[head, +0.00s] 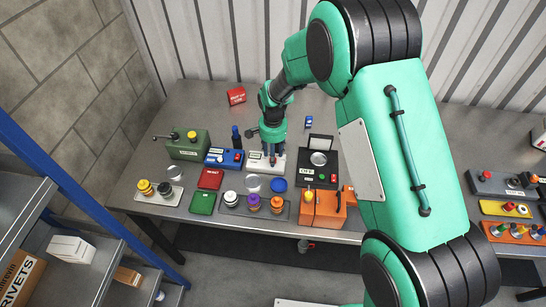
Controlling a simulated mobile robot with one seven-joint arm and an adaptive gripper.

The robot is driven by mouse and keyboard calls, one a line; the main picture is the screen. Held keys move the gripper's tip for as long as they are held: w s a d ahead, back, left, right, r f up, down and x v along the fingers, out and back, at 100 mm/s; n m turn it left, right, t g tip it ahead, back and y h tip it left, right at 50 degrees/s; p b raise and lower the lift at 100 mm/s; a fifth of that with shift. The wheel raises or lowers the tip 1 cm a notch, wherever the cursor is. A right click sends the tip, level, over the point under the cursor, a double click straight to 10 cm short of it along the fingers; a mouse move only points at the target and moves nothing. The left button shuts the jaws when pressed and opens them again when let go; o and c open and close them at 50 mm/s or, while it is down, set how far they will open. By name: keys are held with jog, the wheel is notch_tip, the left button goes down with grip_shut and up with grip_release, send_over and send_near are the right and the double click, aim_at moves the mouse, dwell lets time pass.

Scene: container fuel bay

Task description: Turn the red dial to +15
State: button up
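No marked scale can be read in the head view, so I cannot tell which red knob is the red dial. A small red knob (238,157) is on the blue box (217,162), left of my gripper. My gripper (271,153) points down over the white box (255,164) in the middle of the bench. Its fingers are small and partly hidden, so contact and opening cannot be told.
My arm hides the right-middle of the bench (185,96). Around my gripper are a dark box with a lid marked OFF (307,170), an orange box (330,214), a grey tray of coloured knobs (285,212) and small red and green boxes. The back left bench is mostly clear.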

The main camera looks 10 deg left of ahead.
notch_tip(320, 180, up, 10)
jog(key=shift+r, duration=0.25)
dwell(0.3)
dwell(0.4)
jog(key=s+d+r+n+t+b, duration=0.1)
jog(key=s+d+r+b, duration=0.1)
jog(key=s+d+r, duration=0.65)
jog(key=s+d+r+n+t+b, duration=0.15)
jog(key=s+d+r, duration=0.35)
jog(key=d+r, duration=0.65)
jog(key=s+d+t+b, duration=0.1)
jog(key=s+d, duration=0.2)
jog(key=s, duration=0.4)
jog(key=s+d+n+t+b, duration=0.1)
jog(key=s+d, duration=0.3)
jog(key=s, duration=0.3)
jog(key=s+d+r+n+t+b, duration=0.1)
jog(key=s+d+b, duration=0.1)
jog(key=s, duration=0.5)
jog(key=shift+s+d, duration=0.3)
jog(key=shift+d, duration=0.45)
